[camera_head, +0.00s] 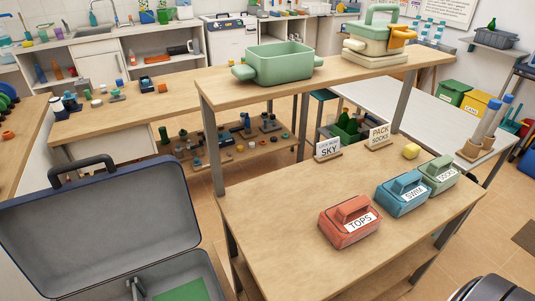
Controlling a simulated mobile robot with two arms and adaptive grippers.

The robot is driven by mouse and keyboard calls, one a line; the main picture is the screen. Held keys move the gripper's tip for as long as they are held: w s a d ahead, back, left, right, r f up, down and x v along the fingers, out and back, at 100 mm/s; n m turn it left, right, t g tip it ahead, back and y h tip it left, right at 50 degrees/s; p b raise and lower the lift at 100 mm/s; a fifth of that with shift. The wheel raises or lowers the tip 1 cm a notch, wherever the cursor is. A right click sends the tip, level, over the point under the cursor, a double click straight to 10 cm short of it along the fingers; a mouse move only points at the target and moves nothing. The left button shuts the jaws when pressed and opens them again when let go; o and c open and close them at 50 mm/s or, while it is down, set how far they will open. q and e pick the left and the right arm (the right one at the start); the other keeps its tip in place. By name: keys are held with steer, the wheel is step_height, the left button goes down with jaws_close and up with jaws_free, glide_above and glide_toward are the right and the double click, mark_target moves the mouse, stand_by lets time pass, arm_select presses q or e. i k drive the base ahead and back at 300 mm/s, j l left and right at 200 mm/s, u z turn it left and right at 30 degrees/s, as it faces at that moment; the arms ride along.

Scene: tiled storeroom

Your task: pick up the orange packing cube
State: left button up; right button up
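The packing cube nearest to orange is a coral, red-orange one (338,233) labelled "TOPS", with a raised handle on top. It stands on the lower wooden top (275,215) of the two-level bench, right of the picture's middle and near the front edge. A blue cube (393,205) labelled "SWIM" and a pale green cube (436,185) labelled "SOCKS" stand in a row behind it to the right. There is a gap between the coral and blue cubes. Neither of my grippers can be made out in the head view.
An open dark-blue suitcase (98,225) stands at lower left, with a green item (182,293) inside. The upper shelf (340,77) overhangs the bench's back. The bench's left part is clear.

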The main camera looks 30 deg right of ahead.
mark_target(346, 223)
steer(key=l+z, duration=0.15)
steer(key=z, duration=1.4)
